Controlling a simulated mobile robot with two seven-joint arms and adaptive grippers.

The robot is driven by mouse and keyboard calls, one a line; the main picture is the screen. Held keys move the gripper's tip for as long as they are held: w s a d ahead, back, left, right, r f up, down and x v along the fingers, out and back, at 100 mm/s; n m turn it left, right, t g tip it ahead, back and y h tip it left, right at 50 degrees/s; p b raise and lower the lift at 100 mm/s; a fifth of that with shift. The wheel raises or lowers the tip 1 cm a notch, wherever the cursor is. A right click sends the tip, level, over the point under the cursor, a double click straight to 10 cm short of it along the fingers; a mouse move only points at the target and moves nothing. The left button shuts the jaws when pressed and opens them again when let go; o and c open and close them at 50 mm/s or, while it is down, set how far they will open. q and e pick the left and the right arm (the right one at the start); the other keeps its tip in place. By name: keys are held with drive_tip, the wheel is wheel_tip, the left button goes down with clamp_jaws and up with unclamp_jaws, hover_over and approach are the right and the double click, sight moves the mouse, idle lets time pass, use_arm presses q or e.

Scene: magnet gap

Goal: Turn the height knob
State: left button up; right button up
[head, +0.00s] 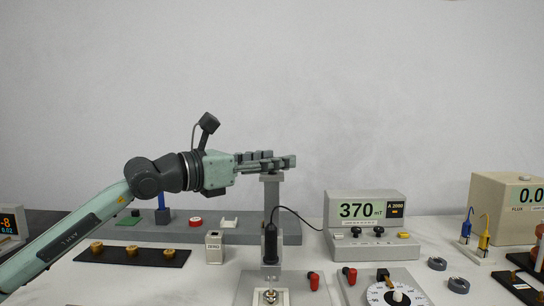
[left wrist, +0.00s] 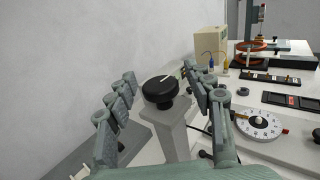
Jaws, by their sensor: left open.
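The height knob (left wrist: 160,88) is a round black knob with a white line on its top, on the grey post (left wrist: 172,135). In the left wrist view it sits between the two spread fingers of my left gripper (left wrist: 160,74), with gaps visible on both sides. In the head view my left gripper (head: 280,162) reaches in from the left, level, at the top of the post (head: 271,205). There the fingers hide the knob. My left gripper is open and holds nothing. My right gripper is not in view.
A meter (head: 356,210) reading 370 mT stands right of the post. A black probe (head: 270,245) with a cable hangs in front of the post. A white dial (head: 396,296) lies at the front right. A black strip with brass pieces (head: 132,256) lies under my left arm.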

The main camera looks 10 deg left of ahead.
use_arm(q)
drive_tip(key=shift+c, duration=0.2)
drive_tip(key=c, duration=1.1)
drive_tip(key=shift+w+f, duration=0.1)
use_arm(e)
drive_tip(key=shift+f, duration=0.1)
use_arm(q)
drive_tip(key=shift+m+g+h+b, duration=0.75)
drive_tip(key=shift+m+g+h, duration=0.15)
drive_tip(key=shift+g+h, duration=0.1)
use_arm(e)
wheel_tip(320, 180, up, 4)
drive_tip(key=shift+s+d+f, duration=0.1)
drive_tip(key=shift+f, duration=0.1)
use_arm(q)
drive_tip(key=o, duration=1.1)
drive_tip(key=shift+o, duration=0.2)
